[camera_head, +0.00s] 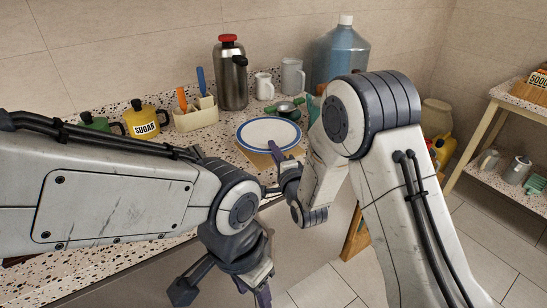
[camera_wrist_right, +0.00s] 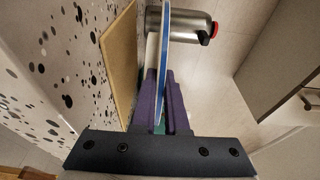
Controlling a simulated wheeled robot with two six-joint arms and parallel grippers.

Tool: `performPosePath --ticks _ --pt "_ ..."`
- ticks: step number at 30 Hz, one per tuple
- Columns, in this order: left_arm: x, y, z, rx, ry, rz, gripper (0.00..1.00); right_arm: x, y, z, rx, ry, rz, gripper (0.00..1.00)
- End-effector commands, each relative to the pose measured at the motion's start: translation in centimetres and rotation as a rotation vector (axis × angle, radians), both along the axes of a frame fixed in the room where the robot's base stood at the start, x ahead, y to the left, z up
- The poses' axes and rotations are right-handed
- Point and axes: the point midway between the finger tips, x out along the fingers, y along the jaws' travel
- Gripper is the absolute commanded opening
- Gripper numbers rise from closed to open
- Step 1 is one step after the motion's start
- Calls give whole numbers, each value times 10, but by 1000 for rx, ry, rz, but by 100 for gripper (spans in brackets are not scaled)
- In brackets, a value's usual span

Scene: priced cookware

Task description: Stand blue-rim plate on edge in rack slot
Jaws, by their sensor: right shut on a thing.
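The blue-rim plate (camera_head: 268,132) is white with a blue band and lies roughly level over the counter. My right gripper (camera_head: 276,154) is shut on its near edge with purple fingers. In the right wrist view the plate (camera_wrist_right: 163,50) shows edge-on as a thin blue and white strip between the fingers (camera_wrist_right: 161,100). My left gripper (camera_head: 222,292) is low in front of the counter, with its fingers apart and empty. I cannot make out a rack; my right arm hides part of the counter to the right of the plate.
A wooden board (camera_wrist_right: 118,65) lies below the plate. Behind stand a steel flask (camera_head: 231,80), white mug (camera_head: 263,86), grey mug (camera_head: 292,76), water jug (camera_head: 340,55) and small green pan (camera_head: 285,108). A utensil caddy (camera_head: 196,117) and yellow sugar pot (camera_head: 146,120) stand left.

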Motion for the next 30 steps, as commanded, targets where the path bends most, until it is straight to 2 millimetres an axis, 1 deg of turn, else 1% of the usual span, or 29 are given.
performPosePath --ticks 1,3,5,13,18,19,20,21,30 --pt "0 0 0 0 0 0 50 0 0 -10 -1 2 0 0" --pt "0 0 -1 0 0 0 50 0 0 -19 0 0 0 0" --pt "0 0 -2 0 0 0 50 0 0 -24 0 -1 0 0" --pt "0 0 -2 0 0 0 50 0 0 -25 2 -4 0 0" --pt "0 0 -8 0 0 0 50 0 0 -30 2 -4 0 0" --pt "0 0 -8 0 0 0 50 0 0 -31 0 0 0 15" --pt "0 0 -6 0 0 0 50 0 0 -30 0 1 0 26" --pt "0 0 -6 0 0 0 50 0 0 -30 0 1 0 41" --pt "0 0 -6 0 0 0 50 0 0 -31 -2 6 0 41"
